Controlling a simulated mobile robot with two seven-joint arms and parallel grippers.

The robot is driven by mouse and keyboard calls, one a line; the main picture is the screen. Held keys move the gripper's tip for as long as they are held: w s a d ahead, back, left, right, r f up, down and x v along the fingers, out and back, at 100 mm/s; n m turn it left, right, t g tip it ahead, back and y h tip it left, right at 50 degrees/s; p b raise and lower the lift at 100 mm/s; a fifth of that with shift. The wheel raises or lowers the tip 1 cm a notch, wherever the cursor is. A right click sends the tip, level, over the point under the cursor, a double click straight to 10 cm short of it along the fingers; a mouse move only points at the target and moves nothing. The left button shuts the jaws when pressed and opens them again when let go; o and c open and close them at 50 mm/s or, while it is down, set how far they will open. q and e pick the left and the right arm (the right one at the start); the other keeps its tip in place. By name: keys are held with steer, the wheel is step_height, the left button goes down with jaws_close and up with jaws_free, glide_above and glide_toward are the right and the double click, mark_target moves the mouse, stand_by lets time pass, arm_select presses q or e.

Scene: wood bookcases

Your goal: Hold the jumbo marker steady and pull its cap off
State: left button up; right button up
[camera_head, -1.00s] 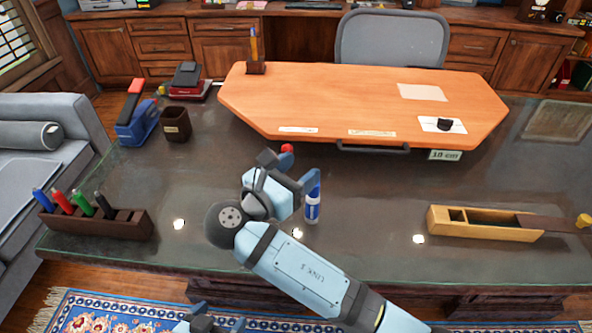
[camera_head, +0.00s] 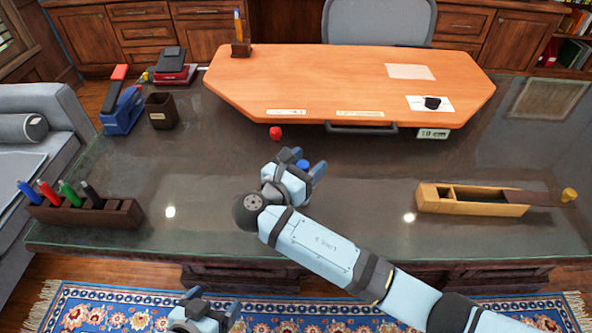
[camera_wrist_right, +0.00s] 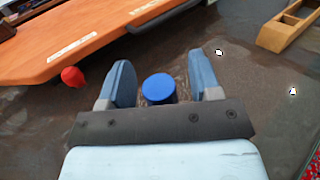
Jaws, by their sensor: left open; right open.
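The jumbo marker stands upright on the dark desk; only its blue cap (camera_head: 303,164) shows in the head view, as my right arm hides the body. In the right wrist view the blue cap (camera_wrist_right: 158,87) lies between the two fingers, with a gap on each side. My right gripper (camera_head: 304,163) is open around the marker, its fingers (camera_wrist_right: 160,84) apart. My left gripper (camera_head: 214,302) is open and empty at the bottom of the head view, over the rug in the picture, well apart from the marker.
A small red object (camera_head: 276,133) lies behind the marker, before the raised orange board (camera_head: 330,90). A dark rack (camera_head: 120,213) with several coloured markers stands at left, a wooden box (camera_head: 470,206) at right.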

steer(key=shift+w+d, duration=0.2)
steer(key=shift+w, duration=0.05)
steer(key=c, duration=1)
steer(key=o, duration=1)
steer(key=shift+s+a, duration=0.1)
steer(key=v, duration=1.1)
steer(key=shift+s+a, duration=0.3)
